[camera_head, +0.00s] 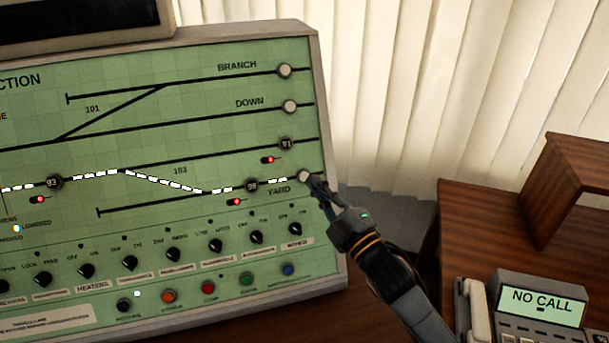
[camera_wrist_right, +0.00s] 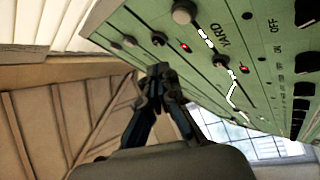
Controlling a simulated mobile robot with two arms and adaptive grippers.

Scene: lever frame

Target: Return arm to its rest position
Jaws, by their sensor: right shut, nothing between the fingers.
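My right gripper (camera_head: 317,187) is at the right edge of the green signal panel (camera_head: 215,130), its fingertips right beside the pale YARD button (camera_head: 303,176). I cannot tell whether they touch it. In the right wrist view the gripper (camera_wrist_right: 160,72) has its fingers together and holds nothing. The panel fills the upper right there, with a round button (camera_wrist_right: 184,11) at the top. A lit white line runs along the track to the YARD button. My left gripper is not in view.
A phone console (camera_head: 540,300) reading NO CALL stands at the lower right on a wooden desk. A wooden shelf unit (camera_head: 568,190) is behind it. White vertical blinds (camera_head: 400,90) hang behind the panel. Rows of knobs and coloured buttons line the panel's lower part.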

